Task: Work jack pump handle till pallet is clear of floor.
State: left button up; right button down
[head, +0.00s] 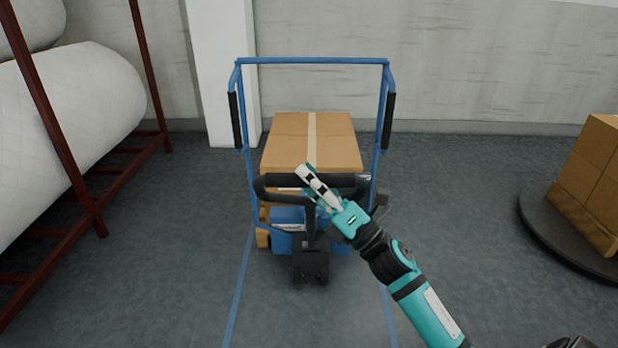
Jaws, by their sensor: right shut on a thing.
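The pallet jack's black pump handle (275,184) stands in the middle of the view, with a wide loop at its top. My right gripper (312,182) is shut on the handle near the middle of its top bar. The blue jack body (287,242) and a dark base part sit below the handle. Behind it, a carton load (291,145) rests on the pallet (263,232), of which only a bit of the left edge shows. The gap between pallet and floor is hidden by the jack. My left gripper is not in view.
A blue tube frame (312,61) with black grips surrounds the load. A dark red rack (90,150) with white wadding rolls (90,100) stands left. A round dark platform (540,222) with cartons (590,180) is at right. Blue lines mark the floor.

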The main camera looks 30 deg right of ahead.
jog(key=c, duration=1)
grip_release()
jog(key=shift+c, duration=0.2)
jog(key=v, duration=1.2)
